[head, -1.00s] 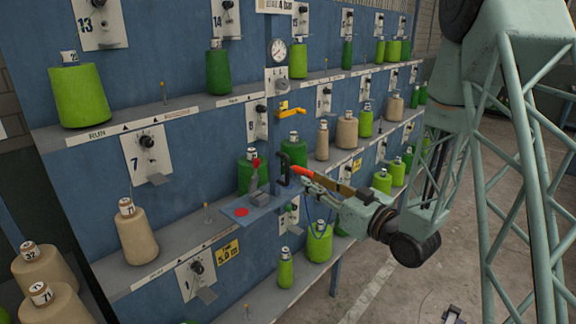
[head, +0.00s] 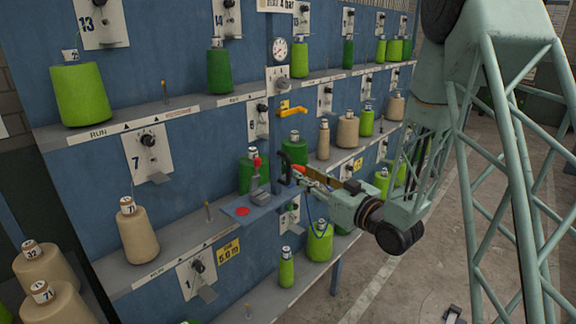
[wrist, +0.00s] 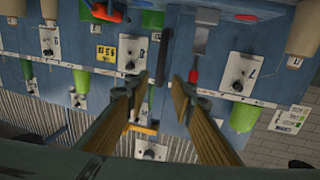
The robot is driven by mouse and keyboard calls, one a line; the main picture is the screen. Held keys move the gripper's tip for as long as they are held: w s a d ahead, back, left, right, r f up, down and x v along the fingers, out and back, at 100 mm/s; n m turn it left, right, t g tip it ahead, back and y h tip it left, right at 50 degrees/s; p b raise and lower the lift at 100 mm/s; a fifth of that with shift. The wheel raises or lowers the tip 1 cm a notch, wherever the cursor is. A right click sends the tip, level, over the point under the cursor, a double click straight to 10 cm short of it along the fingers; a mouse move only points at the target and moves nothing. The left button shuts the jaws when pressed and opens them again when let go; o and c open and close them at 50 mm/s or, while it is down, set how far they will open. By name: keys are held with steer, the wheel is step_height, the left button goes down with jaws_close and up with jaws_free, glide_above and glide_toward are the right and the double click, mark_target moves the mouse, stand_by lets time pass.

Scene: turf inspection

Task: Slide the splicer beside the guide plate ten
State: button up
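What looks like the splicer is a unit on a blue tray (head: 240,210) with a red disc, a grey body (head: 260,196) topped by a red knob, and a black upright handle-like part (head: 284,166) at its right. In the wrist view, which is upside down, the black part (wrist: 164,55) appears in line with the gap between my fingers. My gripper (wrist: 168,82) is open, its brown fingers apart; in the head view my gripper (head: 304,178) is close to the black part, contact unclear. Guide plate ten cannot be told; plates further right have unreadable numbers.
A red-orange item (head: 298,170) is beside the black part. A yellow bracket (head: 292,112) juts out above. Plate seven (head: 149,149) is to the left. Green and tan yarn cones, such as a tan one (head: 138,230), stand on the shelves. Open floor lies to the right.

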mark_target(289, 165)
steer(key=shift+x, duration=4.7)
steer(key=shift+c, duration=0.7)
jaws_close()
